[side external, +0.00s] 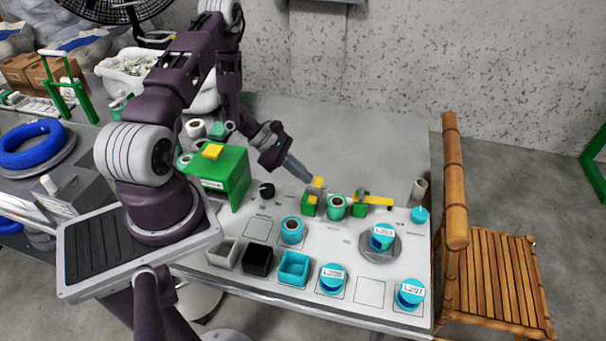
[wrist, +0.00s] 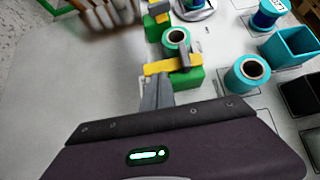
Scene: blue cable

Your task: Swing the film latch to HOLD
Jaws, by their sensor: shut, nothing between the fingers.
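Two green blocks with yellow tops stand on the white work board, with a teal roll (side external: 336,207) between them. On the right block (side external: 359,209), a yellow bar (side external: 376,200) sticks out to the right. The left block (side external: 309,205) carries another yellow piece (side external: 316,184); the wrist view shows it as a yellow bar (wrist: 160,68) lying across its green block (wrist: 190,80). I cannot tell which yellow bar is the film latch, nor read a HOLD mark. My gripper (side external: 306,178) is shut and empty, its tip close beside the left block's yellow piece; contact is unclear.
A green box (side external: 222,175) and a black knob (side external: 267,190) stand left of the blocks. Teal spools, including one on a round grey plate (side external: 379,247), and open bins (side external: 294,268) fill the front. A bamboo chair (side external: 497,275) stands beyond the right edge.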

